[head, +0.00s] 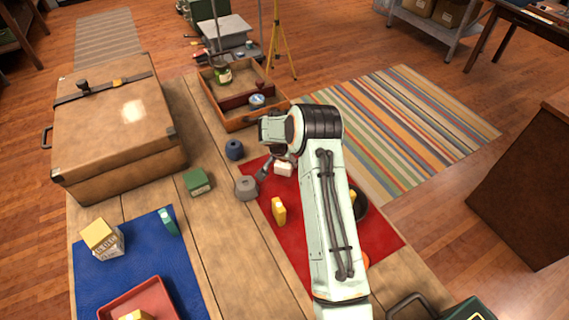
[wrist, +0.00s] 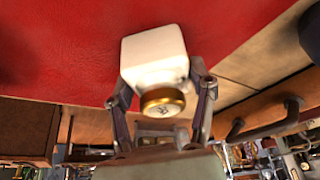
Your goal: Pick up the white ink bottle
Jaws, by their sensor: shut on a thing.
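The white ink bottle (wrist: 152,52) has a squarish white body and a gold cap (wrist: 162,102). In the wrist view it sits between the two fingers of my gripper (wrist: 161,90), which is shut on it, with the cap toward the palm. In the head view the bottle (head: 284,169) shows as a small white block over the red mat (head: 303,243), just below my gripper (head: 272,166). My arm hides part of the mat. I cannot tell whether the bottle touches the mat or is slightly above it.
A grey weight-like object (head: 246,188), a dark blue spool (head: 234,149) and a yellow item (head: 279,211) stand close by. A wooden tray (head: 238,123) is behind; a large brown case (head: 115,135) is at left. A green box (head: 197,182) lies left of centre.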

